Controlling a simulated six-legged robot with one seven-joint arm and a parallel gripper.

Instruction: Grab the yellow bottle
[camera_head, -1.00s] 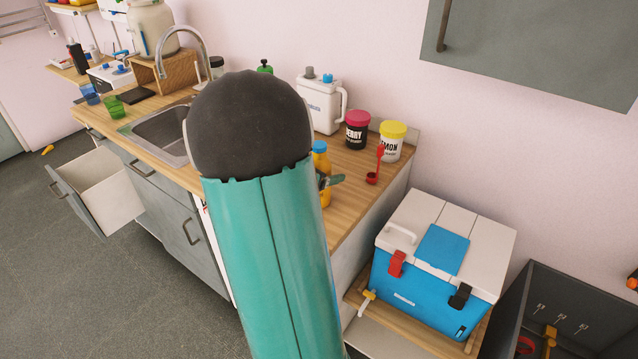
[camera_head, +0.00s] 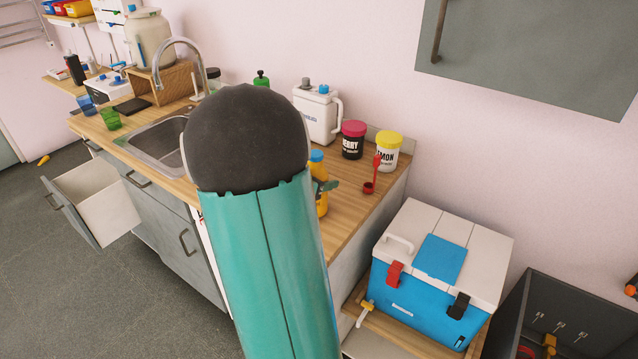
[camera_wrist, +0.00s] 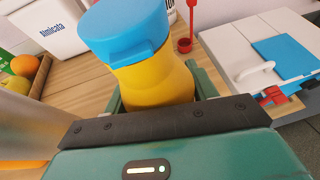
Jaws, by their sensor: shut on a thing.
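The yellow bottle (camera_wrist: 152,82) with a blue cap (camera_wrist: 122,30) stands between the fingers of my gripper (camera_wrist: 158,100) in the wrist view. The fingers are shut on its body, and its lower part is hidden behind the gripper. In the head view the yellow bottle (camera_head: 321,199) shows only in part, at the right side of my arm, which covers the rest. A fingertip of my gripper (camera_head: 327,186) shows against it there. The bottle looks upright at the wooden counter; whether its base touches the counter cannot be seen.
A white canister (camera_head: 318,115), a pink-lidded jar (camera_head: 352,140), a yellow-lidded jar (camera_head: 389,152) and a red scoop (camera_head: 371,176) stand behind and right of the bottle. A blue cooler (camera_head: 425,290) sits lower right. A drawer (camera_head: 97,203) hangs open at left.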

